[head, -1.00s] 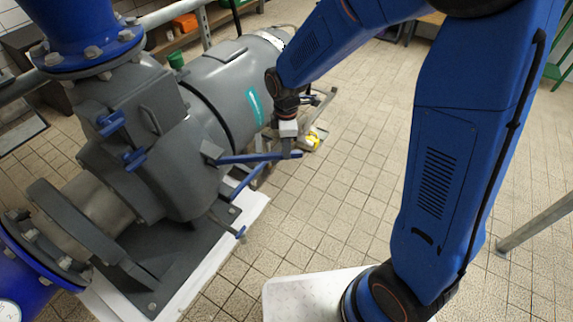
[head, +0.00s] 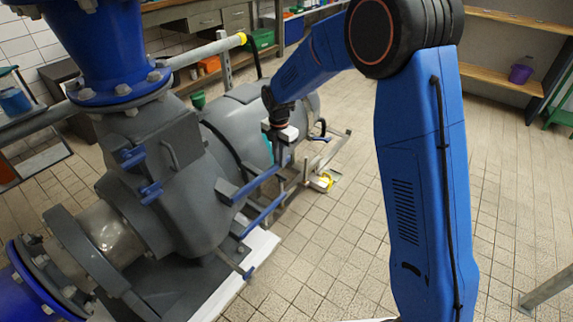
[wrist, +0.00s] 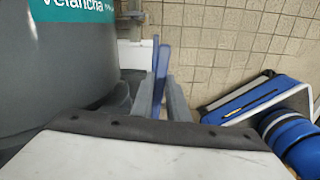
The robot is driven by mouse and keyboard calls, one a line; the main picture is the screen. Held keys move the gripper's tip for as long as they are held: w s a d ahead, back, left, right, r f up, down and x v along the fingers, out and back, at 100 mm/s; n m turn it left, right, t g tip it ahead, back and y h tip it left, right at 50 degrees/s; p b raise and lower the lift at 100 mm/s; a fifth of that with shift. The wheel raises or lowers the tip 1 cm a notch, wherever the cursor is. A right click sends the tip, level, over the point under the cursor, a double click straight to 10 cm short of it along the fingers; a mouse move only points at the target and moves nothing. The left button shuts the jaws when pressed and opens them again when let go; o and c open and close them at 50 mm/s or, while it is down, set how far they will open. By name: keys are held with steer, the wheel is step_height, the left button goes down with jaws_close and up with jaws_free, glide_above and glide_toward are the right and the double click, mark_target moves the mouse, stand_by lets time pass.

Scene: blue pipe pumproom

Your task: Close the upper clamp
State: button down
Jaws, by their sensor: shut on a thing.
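The upper clamp's long blue lever (head: 253,180) sticks out from the side of the grey pump (head: 195,195), sloping up to the right. My gripper (head: 285,153) is at the lever's outer end and is shut on it. In the wrist view the two grey fingers of my gripper (wrist: 163,98) stand on either side of a blue bar (wrist: 160,60), beside the pump's curved body. The lower clamp's blue lever (head: 264,216) runs nearly parallel below it. Small blue fittings (head: 150,192) sit on the pump's cover. The grip contact itself is partly hidden.
The grey motor body with a teal label (wrist: 72,10) is close beside my gripper. A metal frame (head: 325,160) and a small yellow item (head: 326,181) stand just beyond. A workbench (head: 205,20) lines the back. The tiled floor at right is open.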

steer(key=shift+w+a+n, duration=0.4)
steer(key=shift+w+a, duration=0.15)
steer(key=c, duration=1.7)
jaws_free()
steer(key=shift+r, duration=8.75)
